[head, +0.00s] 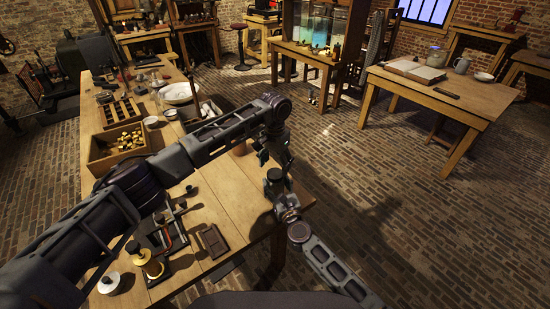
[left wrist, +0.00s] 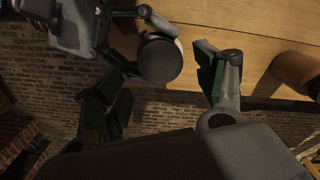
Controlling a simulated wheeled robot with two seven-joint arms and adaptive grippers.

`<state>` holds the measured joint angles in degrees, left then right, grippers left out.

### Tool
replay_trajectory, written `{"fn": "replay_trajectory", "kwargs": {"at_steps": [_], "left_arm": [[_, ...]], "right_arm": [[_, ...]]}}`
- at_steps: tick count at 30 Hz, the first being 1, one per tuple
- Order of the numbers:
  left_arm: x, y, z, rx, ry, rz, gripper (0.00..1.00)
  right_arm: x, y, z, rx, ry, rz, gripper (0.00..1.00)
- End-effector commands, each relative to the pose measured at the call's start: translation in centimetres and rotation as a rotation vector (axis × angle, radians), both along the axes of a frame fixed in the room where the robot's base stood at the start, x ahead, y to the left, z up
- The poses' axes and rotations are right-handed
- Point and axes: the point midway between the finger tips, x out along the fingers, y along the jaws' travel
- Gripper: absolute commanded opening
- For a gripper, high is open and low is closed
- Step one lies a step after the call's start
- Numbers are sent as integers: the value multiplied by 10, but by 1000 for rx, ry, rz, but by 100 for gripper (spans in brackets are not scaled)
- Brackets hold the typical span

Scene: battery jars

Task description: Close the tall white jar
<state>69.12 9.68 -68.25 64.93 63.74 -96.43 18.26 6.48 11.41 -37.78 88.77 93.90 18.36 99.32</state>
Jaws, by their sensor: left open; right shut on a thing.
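A dark round lid-like disc (left wrist: 160,60) shows in the left wrist view, with a thin white edge (left wrist: 179,45) beside it, perhaps the tall white jar. The disc also shows in the head view (head: 274,174). My right gripper (head: 277,188) is shut around this piece; its fingers come from the upper left in the left wrist view (left wrist: 138,42). My left gripper (head: 265,157) is open and empty just above, with its fingers (left wrist: 163,76) apart on either side of the disc. Most of the jar is hidden, and I cannot tell whether the lid is seated.
A brown pot (head: 239,148) stands on the wooden bench (head: 215,188) near its right edge. A wooden tray of brass parts (head: 118,145), a tool board (head: 163,240) and a small dark block (head: 213,241) lie on the bench.

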Motion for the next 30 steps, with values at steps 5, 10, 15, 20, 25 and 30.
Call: {"fn": "replay_trajectory", "kwargs": {"at_steps": [5, 10, 15, 20, 25, 30], "left_arm": [[0, 0, -20, 1, 1, 0, 71], [0, 0, -32, 1, 1, 0, 71], [0, 0, -36, 0, 0, 0, 71], [0, 0, -37, 0, 0, 0, 71], [0, 0, -37, 0, 0, 0, 60], [0, 0, -36, 0, 0, 0, 39]], "right_arm": [[0, 0, 0, 0, 0, 0, 0], [0, 0, 0, 0, 0, 0, 0], [0, 0, 0, 0, 0, 0, 0], [0, 0, 0, 0, 0, 0, 0], [0, 0, 0, 0, 0, 0, 0], [0, 0, 0, 0, 0, 0, 0]]}}
